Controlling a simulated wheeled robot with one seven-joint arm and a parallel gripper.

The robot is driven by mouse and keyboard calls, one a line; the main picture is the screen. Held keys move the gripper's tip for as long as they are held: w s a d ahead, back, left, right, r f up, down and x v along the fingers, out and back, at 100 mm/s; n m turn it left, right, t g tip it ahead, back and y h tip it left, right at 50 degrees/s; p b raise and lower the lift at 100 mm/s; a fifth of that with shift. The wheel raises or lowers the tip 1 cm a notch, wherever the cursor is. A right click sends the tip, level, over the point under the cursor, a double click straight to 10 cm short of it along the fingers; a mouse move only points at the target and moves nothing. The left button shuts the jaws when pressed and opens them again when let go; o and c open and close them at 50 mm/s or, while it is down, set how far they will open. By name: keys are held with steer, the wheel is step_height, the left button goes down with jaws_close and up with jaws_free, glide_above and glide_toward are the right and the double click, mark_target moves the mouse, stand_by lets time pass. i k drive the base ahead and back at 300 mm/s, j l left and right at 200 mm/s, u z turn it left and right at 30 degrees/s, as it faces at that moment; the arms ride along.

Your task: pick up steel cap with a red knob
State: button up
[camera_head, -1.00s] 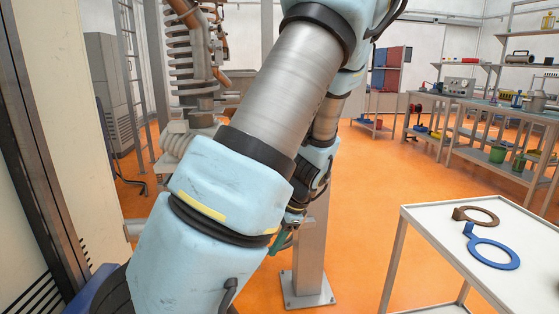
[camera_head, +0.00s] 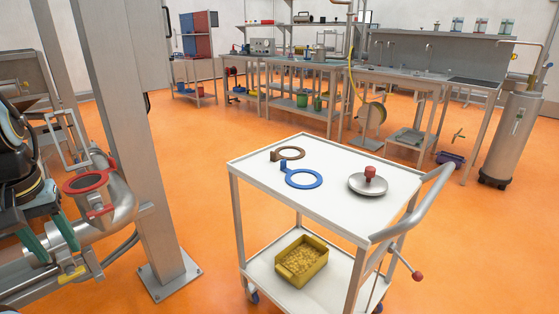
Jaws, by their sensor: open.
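The steel cap (camera_head: 356,188) is a round, shallow metal disc with a red knob (camera_head: 370,173) standing up from its middle. It lies flat on the right part of the white top of a trolley (camera_head: 330,204), with nothing touching it. My gripper (camera_head: 54,248) is at the far left edge of the view, dark with two green fingers pointing down. Most of my arm is outside the picture.
A yellow bin (camera_head: 301,276) sits on the trolley's lower shelf. A metal post (camera_head: 125,130) and a pipe with a red-rimmed opening (camera_head: 86,182) stand near my gripper. Orange floor lies between post and trolley.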

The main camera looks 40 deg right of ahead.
mark_target(369, 183)
steer(key=k+l+u, duration=0.5)
steer(key=k+l, duration=0.25)
steer(key=l, duration=0.45)
steer(key=k+l+u, duration=0.45)
steer(key=k+l, duration=0.45)
